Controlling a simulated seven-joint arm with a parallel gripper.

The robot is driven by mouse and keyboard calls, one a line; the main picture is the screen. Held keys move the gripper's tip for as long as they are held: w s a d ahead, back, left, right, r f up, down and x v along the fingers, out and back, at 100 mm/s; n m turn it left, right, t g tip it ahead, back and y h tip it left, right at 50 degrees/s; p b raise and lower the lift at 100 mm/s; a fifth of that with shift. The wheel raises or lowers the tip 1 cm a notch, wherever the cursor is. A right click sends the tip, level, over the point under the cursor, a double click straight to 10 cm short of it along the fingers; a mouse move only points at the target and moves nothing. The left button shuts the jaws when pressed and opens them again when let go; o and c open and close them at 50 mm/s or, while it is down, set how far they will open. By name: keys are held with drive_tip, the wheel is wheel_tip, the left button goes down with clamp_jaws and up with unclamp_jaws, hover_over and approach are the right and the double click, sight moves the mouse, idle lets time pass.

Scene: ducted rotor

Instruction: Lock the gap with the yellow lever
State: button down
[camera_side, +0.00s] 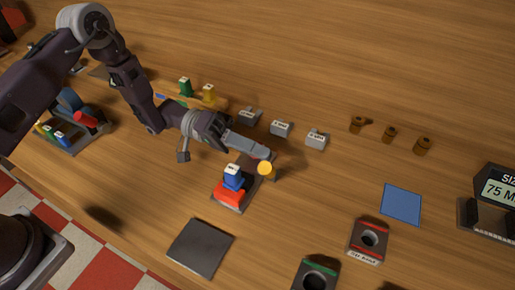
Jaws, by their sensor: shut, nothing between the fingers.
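A small fixture with a grey base (227,207) stands near the middle of the table. A red block (230,193) sits on it, with a blue piece with a white top (233,177) above. A round yellow knob (265,168), which looks like the end of the yellow lever, is at the fixture's right end. The rest of the lever is hidden or too small to make out. My gripper (262,156) is shut and empty, its fingertips right at the yellow knob's upper side. I cannot tell whether they touch it.
Grey labelled blocks (281,128) and brown cylinders (389,134) stand behind. Green (186,87) and yellow (208,93) pieces stand behind my arm. A dark plate (201,248), ring stands (368,240), a blue square (401,203) and a display (497,186) lie in front and right.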

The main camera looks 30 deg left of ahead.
drive_tip(key=w+a+r, duration=0.2)
drive_tip(key=w+a, duration=0.1)
drive_tip(key=a, duration=0.8)
drive_tip(key=shift+w, duration=0.3)
drive_tip(key=shift+d, duration=0.1)
drive_tip(key=s+r+g+y, duration=0.2)
drive_tip(key=s+r+y, duration=0.9)
drive_tip(key=s, duration=0.4)
drive_tip(key=s+a+r+n+t+y, duration=0.2)
drive_tip(key=s+a+t+y, duration=0.1)
drive_tip(key=s+a+t, duration=0.1)
drive_tip(key=s+a+r+n+t+y, duration=0.2)
drive_tip(key=s+a+n+t+y, duration=0.1)
drive_tip(key=s+a, duration=0.4)
drive_tip(key=shift+s+a+r+t+y, duration=0.25)
drive_tip(key=shift+s+t+y, duration=0.15)
drive_tip(key=shift+s+t, duration=0.55)
